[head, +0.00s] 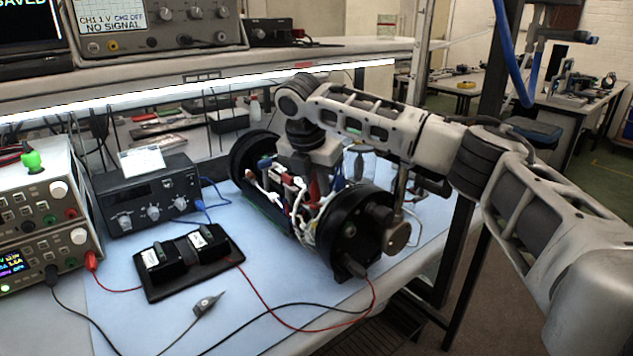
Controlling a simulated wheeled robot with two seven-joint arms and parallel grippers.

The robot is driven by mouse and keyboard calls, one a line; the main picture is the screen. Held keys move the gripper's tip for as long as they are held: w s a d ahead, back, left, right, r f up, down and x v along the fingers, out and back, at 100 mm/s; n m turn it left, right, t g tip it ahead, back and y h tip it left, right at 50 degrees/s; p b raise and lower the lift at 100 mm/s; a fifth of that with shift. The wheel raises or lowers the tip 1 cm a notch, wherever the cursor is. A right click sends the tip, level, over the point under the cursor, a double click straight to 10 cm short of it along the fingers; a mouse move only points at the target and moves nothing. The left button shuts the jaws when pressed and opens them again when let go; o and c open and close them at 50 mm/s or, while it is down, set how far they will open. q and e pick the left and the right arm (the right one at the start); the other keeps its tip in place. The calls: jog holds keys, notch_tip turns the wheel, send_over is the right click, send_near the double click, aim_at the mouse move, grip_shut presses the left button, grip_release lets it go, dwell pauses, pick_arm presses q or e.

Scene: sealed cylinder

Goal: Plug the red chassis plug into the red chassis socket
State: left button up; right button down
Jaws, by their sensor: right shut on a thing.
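My right gripper (314,176) reaches down from above into the open middle of the black cylinder chassis (350,225). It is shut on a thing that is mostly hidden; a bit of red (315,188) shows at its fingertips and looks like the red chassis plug. Wires and boards lie close around the fingertips. The red chassis socket cannot be made out clearly among them, and I cannot tell whether the plug touches it. My left gripper is not in view.
The cylinder lies on a blue mat (250,312). A black tray (190,262) with two dark blocks, a grey probe (205,305) and loose red and black cables lie left of it. Bench instruments (150,195) stand behind and at left. A lit shelf edge (200,88) runs behind.

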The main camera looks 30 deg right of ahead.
jog(key=shift+f, duration=0.4)
jog(key=c, duration=1.2)
grip_release()
jog(key=v, duration=1.5)
jog(key=shift+a+r, duration=0.15)
jog(key=shift+r, duration=0.25)
